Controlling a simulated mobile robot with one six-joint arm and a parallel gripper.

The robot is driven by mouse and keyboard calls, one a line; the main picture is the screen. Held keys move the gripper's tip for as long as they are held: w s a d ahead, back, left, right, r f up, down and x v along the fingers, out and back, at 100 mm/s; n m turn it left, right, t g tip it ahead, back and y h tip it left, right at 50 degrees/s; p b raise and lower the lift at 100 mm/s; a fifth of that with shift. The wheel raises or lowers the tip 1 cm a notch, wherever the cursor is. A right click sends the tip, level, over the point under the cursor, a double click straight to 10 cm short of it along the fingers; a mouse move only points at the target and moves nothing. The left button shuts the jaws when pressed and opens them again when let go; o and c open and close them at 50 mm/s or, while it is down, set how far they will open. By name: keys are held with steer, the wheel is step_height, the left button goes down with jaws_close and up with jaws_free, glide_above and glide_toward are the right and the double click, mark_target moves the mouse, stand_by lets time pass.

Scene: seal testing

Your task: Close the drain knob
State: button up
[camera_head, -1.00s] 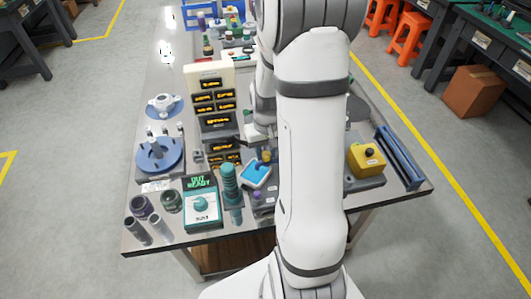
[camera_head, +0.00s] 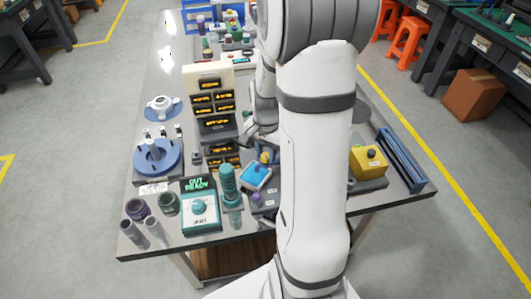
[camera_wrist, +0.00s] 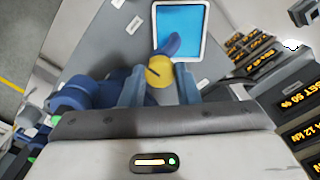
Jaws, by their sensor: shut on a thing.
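The drain knob is a yellow round cap with a dark line across its top (camera_wrist: 158,73), between my fingers in the wrist view. It shows small in the head view too (camera_head: 265,157), partly covered. My gripper (camera_wrist: 159,88) is shut on it, one blue-grey finger on each side. A blue curved spout (camera_wrist: 172,45) lies beyond the knob, over a white-rimmed blue tray (camera_wrist: 154,30). The tray also shows in the head view (camera_head: 256,178). My arm hides part of the table there.
Dark display units with orange text (camera_wrist: 262,60) stand close on the right in the wrist view. In the head view, a teal pump-like column (camera_head: 228,180) and a teal-faced box (camera_head: 200,208) stand left of the tray. A yellow box (camera_head: 370,165) is at the right.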

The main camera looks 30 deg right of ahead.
mark_target(266, 155)
steer(key=shift+r+m, duration=0.1)
steer(key=shift+m, duration=0.4)
steer(key=o, duration=0.7)
step_height(266, 155, up, 8)
steer(key=shift+f, duration=0.1)
stand_by(0.5)
steer(key=s+a+r+n+t, duration=0.2)
steer(key=s+a+r+n, duration=0.5)
steer(key=s+a+n, duration=0.5)
steer(key=shift+s+a+t, duration=0.2)
steer(key=shift+s+t, duration=0.1)
